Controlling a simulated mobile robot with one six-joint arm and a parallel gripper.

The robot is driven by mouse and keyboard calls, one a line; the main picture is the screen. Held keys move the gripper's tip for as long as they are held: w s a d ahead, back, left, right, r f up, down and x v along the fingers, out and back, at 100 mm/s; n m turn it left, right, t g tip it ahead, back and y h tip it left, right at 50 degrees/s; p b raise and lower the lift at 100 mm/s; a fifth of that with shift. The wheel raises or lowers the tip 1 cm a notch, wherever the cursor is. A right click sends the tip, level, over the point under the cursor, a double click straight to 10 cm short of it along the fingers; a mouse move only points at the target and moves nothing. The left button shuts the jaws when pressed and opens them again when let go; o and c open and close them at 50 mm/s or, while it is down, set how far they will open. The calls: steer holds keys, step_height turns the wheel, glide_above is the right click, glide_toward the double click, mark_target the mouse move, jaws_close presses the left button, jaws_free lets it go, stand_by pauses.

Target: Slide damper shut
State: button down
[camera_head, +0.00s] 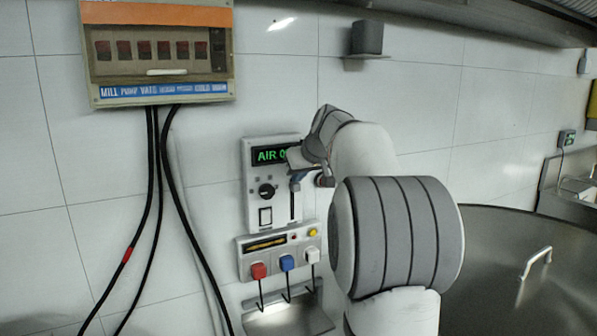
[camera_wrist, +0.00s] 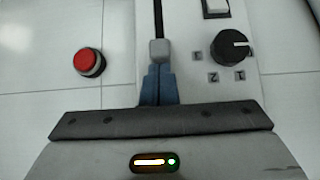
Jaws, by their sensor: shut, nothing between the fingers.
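The damper control is a slider on a white wall panel (camera_head: 257,215). Its dark slot (camera_head: 292,207) runs upright, and in the wrist view the slot (camera_wrist: 158,15) leads up from a small grey slider knob (camera_wrist: 159,50). In the head view the knob is hidden behind my gripper (camera_head: 296,182), near the slot's upper part. In the wrist view my gripper (camera_wrist: 158,72) has its blue fingers shut together, with the tips right at the knob. I cannot tell whether they touch it. A green display (camera_head: 268,155) reads "AIR" and a partly covered character.
A black rotary knob (camera_wrist: 231,47) and a rocker switch (camera_wrist: 215,8) sit beside the slot. A red button (camera_wrist: 89,62) is on its other side. Below the panel is a box with coloured plugs (camera_head: 287,263). A large metal vessel (camera_head: 500,260) stands at right.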

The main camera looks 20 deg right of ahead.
step_height(320, 180, down, 10)
steer(key=b, duration=0.7)
steer(key=shift+r+b, duration=0.1)
steer(key=shift+b, duration=0.3)
step_height(320, 180, up, 6)
steer(key=p, duration=0.4)
steer(key=shift+a+f, duration=0.1)
steer(key=shift+f, duration=0.1)
steer(key=b, duration=0.1)
glide_toward(297, 191)
steer(key=shift+s+f, duration=0.15)
steer(key=shift+s, duration=0.25)
